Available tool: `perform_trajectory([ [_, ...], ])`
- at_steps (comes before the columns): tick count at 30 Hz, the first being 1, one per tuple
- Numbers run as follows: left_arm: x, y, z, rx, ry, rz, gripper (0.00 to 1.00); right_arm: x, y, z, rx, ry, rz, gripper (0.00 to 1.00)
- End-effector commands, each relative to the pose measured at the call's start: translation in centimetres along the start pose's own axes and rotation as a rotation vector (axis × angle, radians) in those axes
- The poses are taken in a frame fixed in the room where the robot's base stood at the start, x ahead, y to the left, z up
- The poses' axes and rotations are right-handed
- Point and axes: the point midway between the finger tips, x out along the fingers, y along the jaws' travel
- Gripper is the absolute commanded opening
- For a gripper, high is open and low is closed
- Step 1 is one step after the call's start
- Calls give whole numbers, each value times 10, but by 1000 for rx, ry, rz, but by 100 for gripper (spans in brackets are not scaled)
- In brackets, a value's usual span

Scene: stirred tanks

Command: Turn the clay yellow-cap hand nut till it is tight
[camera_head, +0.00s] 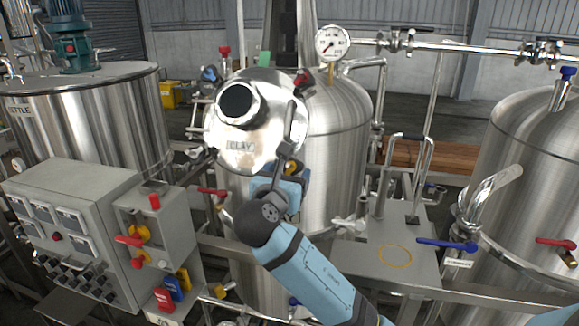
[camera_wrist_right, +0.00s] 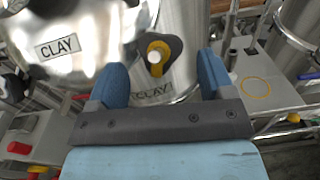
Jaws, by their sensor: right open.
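The clay yellow-cap hand nut (camera_wrist_right: 157,52) is a dark lobed knob with a yellow top around a pale stud, above a small CLAY label (camera_wrist_right: 152,91). In the head view only a bit of its yellow (camera_head: 291,166) shows, at the lower right of the round CLAY lid (camera_head: 240,145). My right gripper (camera_wrist_right: 161,65) is open, with one blue finger on each side of the nut in the picture and gaps on both sides. In the head view my right gripper (camera_head: 289,182) partly hides the nut. Whether the fingertips reach its depth, I cannot tell. My left gripper is not in view.
The steel tank (camera_head: 335,130) stands behind the lid, with a pressure gauge (camera_head: 332,42) above. A grey control box (camera_head: 70,220) with switches is at left. A grey stand (camera_head: 385,262) with a yellow ring is at right. Red-handled (camera_head: 213,192) and blue-handled (camera_head: 447,244) valves stick out nearby.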

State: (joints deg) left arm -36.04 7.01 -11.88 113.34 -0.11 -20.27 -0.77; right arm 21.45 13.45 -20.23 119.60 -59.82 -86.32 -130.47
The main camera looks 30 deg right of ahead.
Motion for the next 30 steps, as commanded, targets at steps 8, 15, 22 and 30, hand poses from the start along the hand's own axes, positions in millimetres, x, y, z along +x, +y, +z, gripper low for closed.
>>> perform_trajectory([
  [8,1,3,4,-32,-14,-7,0,21,0,0,0,0,0,75],
  [15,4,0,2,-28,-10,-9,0,22,0,0,0,0,1,75],
  [22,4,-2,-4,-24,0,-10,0,21,0,0,0,0,1,25],
  [30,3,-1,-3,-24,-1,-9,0,21,1,-1,16,2,-10,25],
])
